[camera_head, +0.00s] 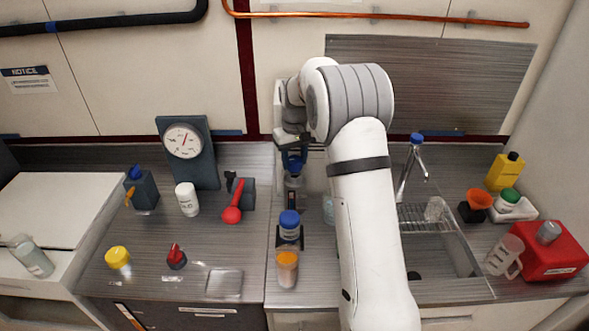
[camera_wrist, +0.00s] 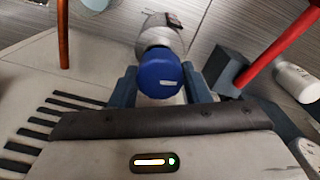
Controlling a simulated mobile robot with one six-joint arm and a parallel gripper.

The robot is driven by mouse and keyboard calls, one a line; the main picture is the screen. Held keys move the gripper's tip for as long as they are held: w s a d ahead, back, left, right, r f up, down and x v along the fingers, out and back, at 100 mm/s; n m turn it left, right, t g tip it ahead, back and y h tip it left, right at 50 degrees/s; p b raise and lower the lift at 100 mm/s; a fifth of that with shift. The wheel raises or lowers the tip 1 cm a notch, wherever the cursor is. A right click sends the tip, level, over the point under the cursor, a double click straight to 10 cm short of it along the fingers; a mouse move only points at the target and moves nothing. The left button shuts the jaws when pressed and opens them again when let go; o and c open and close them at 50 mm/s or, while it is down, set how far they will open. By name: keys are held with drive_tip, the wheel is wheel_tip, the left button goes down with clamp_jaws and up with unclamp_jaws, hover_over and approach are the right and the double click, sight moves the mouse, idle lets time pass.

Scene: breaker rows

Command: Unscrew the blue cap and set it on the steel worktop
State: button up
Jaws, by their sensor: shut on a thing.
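My gripper (camera_head: 293,165) points down near the back of the steel worktop (camera_head: 255,275). In the wrist view its two dark blue fingers (camera_wrist: 160,85) are shut on a round blue cap (camera_wrist: 160,72) with a small white mark on top. A greyish container (camera_wrist: 167,35) shows just past the cap; I cannot tell whether the cap is still threaded on it. In the head view the held cap is largely hidden by the fingers.
An orange-capped jar (camera_head: 287,268) stands at the front edge. Left are a red-handled valve (camera_head: 232,213), a white bottle (camera_head: 187,199) and a gauge (camera_head: 184,142). Bare worktop lies left of the jar.

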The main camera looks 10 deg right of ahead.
drive_tip(key=shift+r+p, duration=0.6)
drive_tip(key=shift+r, duration=0.55)
drive_tip(key=shift+f, duration=0.1)
